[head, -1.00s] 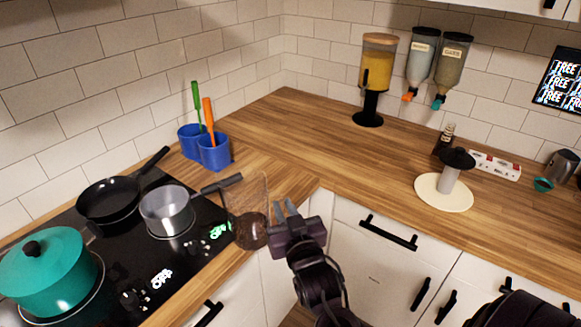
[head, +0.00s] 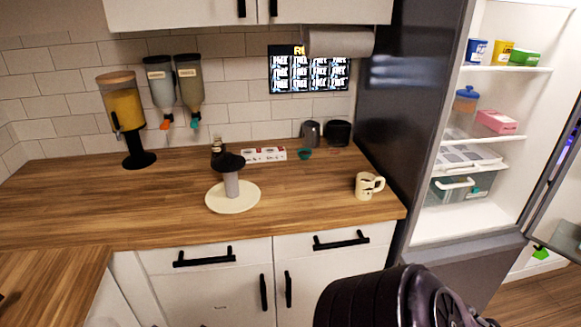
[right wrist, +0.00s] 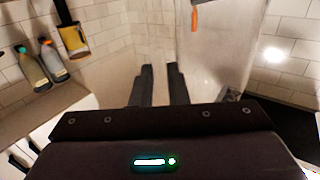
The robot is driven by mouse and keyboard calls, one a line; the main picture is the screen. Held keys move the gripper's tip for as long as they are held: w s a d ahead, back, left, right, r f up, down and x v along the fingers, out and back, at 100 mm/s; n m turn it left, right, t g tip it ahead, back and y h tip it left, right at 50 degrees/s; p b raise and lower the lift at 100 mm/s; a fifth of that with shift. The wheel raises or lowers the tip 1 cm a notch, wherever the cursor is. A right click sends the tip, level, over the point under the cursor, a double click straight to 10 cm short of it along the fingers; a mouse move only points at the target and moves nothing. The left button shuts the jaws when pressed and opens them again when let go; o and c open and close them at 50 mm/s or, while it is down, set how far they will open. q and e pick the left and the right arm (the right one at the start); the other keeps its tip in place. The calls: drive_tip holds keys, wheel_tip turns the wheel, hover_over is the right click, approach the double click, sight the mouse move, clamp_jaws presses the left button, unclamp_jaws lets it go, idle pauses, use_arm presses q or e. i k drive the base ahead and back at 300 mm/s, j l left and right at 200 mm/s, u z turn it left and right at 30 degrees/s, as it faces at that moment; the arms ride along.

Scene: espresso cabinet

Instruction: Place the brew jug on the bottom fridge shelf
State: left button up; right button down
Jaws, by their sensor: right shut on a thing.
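In the right wrist view my right gripper (right wrist: 160,72) is shut on the clear brew jug (right wrist: 222,65). The jug is see-through and fills the upper right of that view, so its outline and the exact grip are hard to make out. The jug is outside the head view. The fridge (head: 385,120) stands open at the right of the head view. Its bottom shelf (head: 455,227) is white and has bare room at the front. A clear bin (head: 460,187) with a white handle is above or at the back of it. My left gripper is not in view.
The fridge's upper shelves hold small tubs, a blue-lidded jar (head: 466,98) and a pink box (head: 497,121). The open fridge door (head: 562,190) is at the right edge. A cream mug (head: 368,186) stands near the counter's right end.

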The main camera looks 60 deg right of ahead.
sight(449, 125)
drive_tip(key=k+l+z, duration=0.1)
drive_tip(key=z, duration=0.3)
drive_tip(key=l+z, duration=0.2)
drive_tip(key=z, duration=0.2)
drive_tip(key=k+l+z, duration=0.1)
drive_tip(key=z, duration=0.35)
drive_tip(key=l+z, duration=0.25)
drive_tip(key=z, duration=0.15)
